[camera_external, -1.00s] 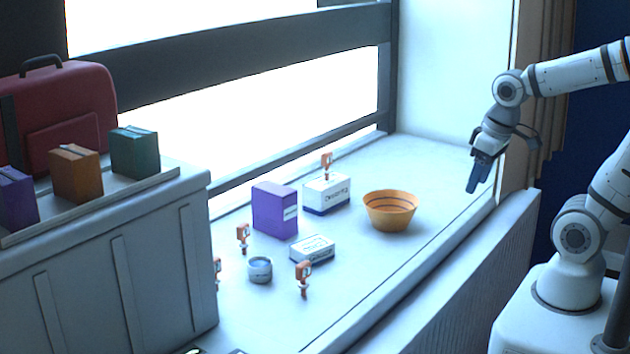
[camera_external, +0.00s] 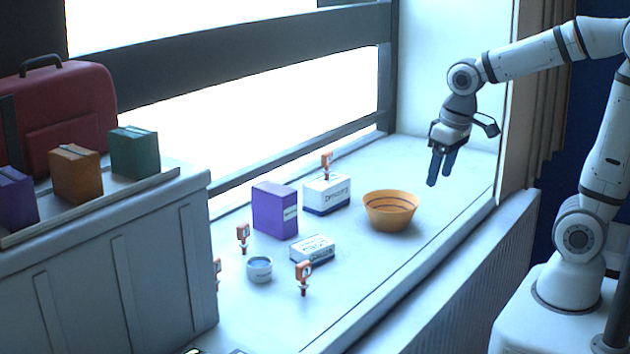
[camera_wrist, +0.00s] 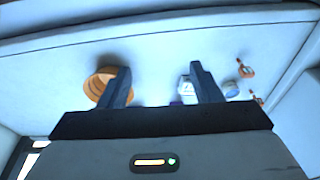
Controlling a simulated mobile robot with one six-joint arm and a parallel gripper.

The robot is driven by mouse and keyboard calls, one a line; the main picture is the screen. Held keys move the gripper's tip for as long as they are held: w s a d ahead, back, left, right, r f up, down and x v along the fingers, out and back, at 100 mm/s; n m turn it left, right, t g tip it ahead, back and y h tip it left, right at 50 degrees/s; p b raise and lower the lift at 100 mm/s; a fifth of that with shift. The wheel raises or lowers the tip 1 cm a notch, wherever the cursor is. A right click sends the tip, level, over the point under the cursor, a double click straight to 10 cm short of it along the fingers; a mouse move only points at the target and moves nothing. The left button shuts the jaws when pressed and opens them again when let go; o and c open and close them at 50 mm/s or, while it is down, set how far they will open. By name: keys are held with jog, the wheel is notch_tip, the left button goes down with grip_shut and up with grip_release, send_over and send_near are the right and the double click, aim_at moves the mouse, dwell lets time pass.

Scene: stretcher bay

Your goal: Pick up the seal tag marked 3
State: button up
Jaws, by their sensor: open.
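Several orange seal tags stand on the white sill. In the external view one tag (camera_external: 303,278) is at the front, one (camera_external: 243,238) is left of the purple box, one (camera_external: 327,165) is behind the white box, and one (camera_external: 217,272) is partly hidden by the grey case. Their numbers are too small to read, so I cannot tell which is 3. The wrist view shows two tags, one (camera_wrist: 245,67) upper and one (camera_wrist: 257,97) lower, at the right. My gripper (camera_external: 439,184) is open and empty, above the sill and right of the orange bowl; its fingers (camera_wrist: 162,85) show in the wrist view.
The orange bowl (camera_external: 391,211), purple box (camera_external: 275,209), white box (camera_external: 327,194), small white carton (camera_external: 313,248) and round tin (camera_external: 259,269) stand among the tags. A grey case (camera_external: 110,270) borders the left. The sill's right end is clear.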

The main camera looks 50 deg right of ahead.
jog(key=w+a+f+g, duration=0.1)
jog(key=w+a+f, duration=0.3)
jog(key=w+a, duration=0.7)
jog(key=g, duration=0.1)
send_over(303, 279)
jog(key=d, duration=0.2)
jog(key=f, duration=0.9)
jog(key=shift+w+f, duration=0.15)
jog(key=shift+w, duration=0.25)
jog(key=shift+a+f, duration=0.15)
jog(key=shift+f, duration=0.1)
jog(key=f, duration=0.2)
jog(key=f+p, duration=0.1)
jog(key=f, duration=0.4)
jog(key=shift+a+f+p, duration=0.25)
jog(key=shift+f+p, duration=0.05)
jog(key=shift+p, duration=0.1)
jog(key=shift+c, duration=0.4)
jog(key=c, duration=1)
jog(key=shift+o, duration=0.2)
